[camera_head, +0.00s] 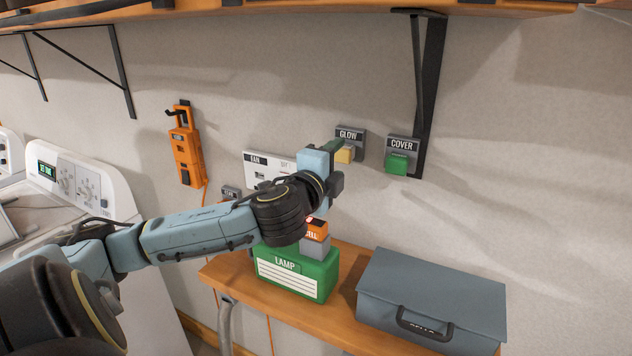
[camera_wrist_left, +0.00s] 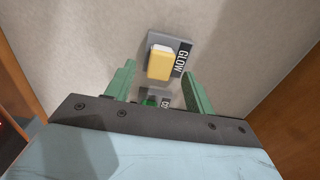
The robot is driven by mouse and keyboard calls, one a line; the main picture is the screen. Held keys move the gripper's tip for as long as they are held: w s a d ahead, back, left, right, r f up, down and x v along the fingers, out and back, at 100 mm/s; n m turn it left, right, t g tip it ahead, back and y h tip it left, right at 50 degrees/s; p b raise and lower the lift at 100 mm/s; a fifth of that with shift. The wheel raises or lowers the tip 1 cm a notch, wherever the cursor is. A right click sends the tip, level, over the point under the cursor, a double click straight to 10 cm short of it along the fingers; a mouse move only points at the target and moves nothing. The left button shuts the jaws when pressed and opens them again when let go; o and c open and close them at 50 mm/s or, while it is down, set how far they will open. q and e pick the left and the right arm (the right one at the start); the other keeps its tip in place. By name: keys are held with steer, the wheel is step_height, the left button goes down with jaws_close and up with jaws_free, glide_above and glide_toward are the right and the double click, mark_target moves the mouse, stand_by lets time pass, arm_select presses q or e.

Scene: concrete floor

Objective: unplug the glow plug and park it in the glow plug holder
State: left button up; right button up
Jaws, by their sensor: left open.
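The yellow glow plug (camera_head: 343,155) sits on the grey wall plate marked GLOW (camera_head: 352,132). In the left wrist view the yellow plug (camera_wrist_left: 159,65) stands out from the GLOW plate (camera_wrist_left: 181,52), beyond the fingertips. My left gripper (camera_head: 336,164) is by the wall, just left of and below the GLOW plate. In the left wrist view its green fingers (camera_wrist_left: 158,72) are apart, with nothing held between them. I cannot tell from labels whether this plate is the holder or a socket. My right gripper is not in view.
A white FAN panel (camera_head: 256,170) is partly hidden by my arm. Below are a green LAMP box (camera_head: 290,277) and grey toolbox (camera_head: 432,290) on a shelf. A black bracket (camera_head: 428,90) hangs above.

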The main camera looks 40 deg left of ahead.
arm_select(q)
steer(key=p+v, duration=0.6)
steer(key=v, duration=0.2)
steer(key=shift+s+r, duration=0.2)
steer(key=shift+s, duration=0.2)
steer(key=shift+p+v, duration=0.75)
steer(key=shift+p, duration=0.05)
steer(key=shift+d+f, duration=0.1)
steer(key=shift+f, duration=0.1)
